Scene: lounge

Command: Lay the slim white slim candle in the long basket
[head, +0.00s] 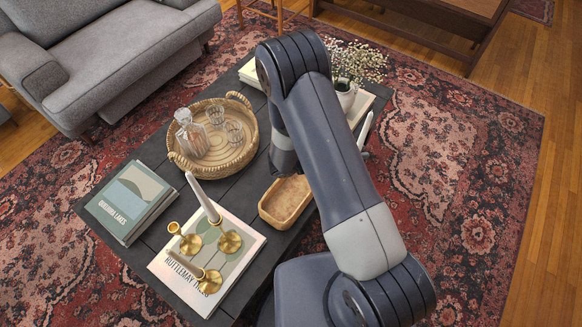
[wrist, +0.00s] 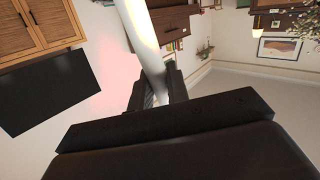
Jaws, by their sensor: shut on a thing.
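A slim white candle (wrist: 143,38) is between the fingers of my gripper (wrist: 158,88), which is shut on it. In the head view its white upper part (head: 365,131) sticks up past the right side of my arm, tilted a little. The gripper itself is mostly hidden there behind my forearm. The long basket (head: 277,217), a shallow tan oblong one, sits on the dark table to the left of my arm. It looks empty, though my arm borders its right end. The held candle is up and to the right of it in the picture, apart from it.
A brass candle holder (head: 231,242) with another white candle (head: 203,197) stands on a book left of the basket. A round wicker tray (head: 240,160) holds a decanter and glasses. A flower pot (head: 346,98) stands behind my arm. More books (head: 129,203) lie on the table (head: 152,236).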

